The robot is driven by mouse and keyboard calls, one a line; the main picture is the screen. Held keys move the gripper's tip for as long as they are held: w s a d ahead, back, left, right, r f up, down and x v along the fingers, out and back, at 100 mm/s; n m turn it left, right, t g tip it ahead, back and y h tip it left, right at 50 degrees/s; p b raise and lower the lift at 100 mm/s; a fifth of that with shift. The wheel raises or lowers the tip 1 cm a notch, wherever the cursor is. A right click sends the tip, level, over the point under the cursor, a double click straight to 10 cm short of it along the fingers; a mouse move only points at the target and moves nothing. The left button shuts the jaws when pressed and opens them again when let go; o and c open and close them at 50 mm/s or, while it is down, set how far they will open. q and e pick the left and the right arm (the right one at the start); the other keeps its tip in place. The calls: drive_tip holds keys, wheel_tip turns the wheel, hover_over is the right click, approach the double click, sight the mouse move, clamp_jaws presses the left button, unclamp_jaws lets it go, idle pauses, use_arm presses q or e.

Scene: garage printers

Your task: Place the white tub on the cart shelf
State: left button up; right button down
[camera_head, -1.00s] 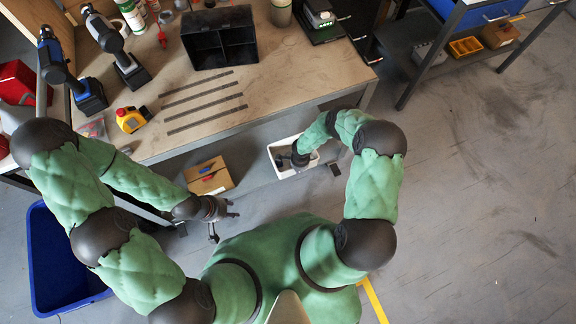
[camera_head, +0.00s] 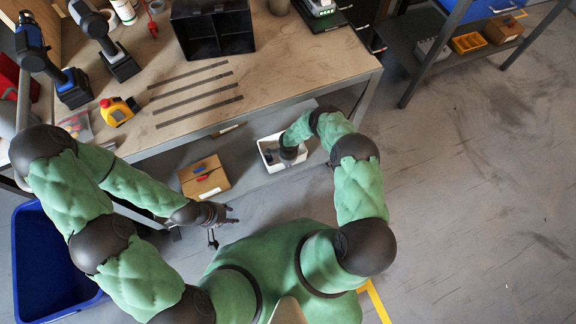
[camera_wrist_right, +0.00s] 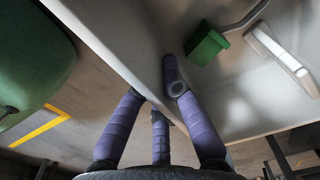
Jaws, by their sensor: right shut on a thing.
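The white tub (camera_head: 265,158) is under the front edge of the workbench, right of a cardboard box; it also shows close up in the right wrist view (camera_wrist_right: 235,85). My right gripper (camera_head: 290,152) reaches down into it, and its purple fingers (camera_wrist_right: 172,90) are shut on the tub's wall. Inside the tub lie a green block (camera_wrist_right: 208,46) and a white-handled thing (camera_wrist_right: 280,50). I cannot tell whether the tub rests on anything. My left gripper (camera_head: 226,222) is open and empty, in front of the bench. A dark shelf (camera_head: 405,40) with a blue drawer above stands at the upper right.
The workbench (camera_head: 290,75) holds a black organiser (camera_head: 212,30), drills and a yellow tool (camera_head: 117,111). The cardboard box (camera_head: 204,178) sits below it. A yellow bin (camera_head: 467,43) and a brown box (camera_head: 503,29) occupy the dark shelf. A blue bin (camera_head: 45,265) stands left. Floor at right is clear.

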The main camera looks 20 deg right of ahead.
drive_tip(key=shift+f, duration=0.7)
drive_tip(key=shift+r, duration=0.1)
drive_tip(key=c, duration=1.8)
unclamp_jaws()
drive_tip(key=o, duration=0.4)
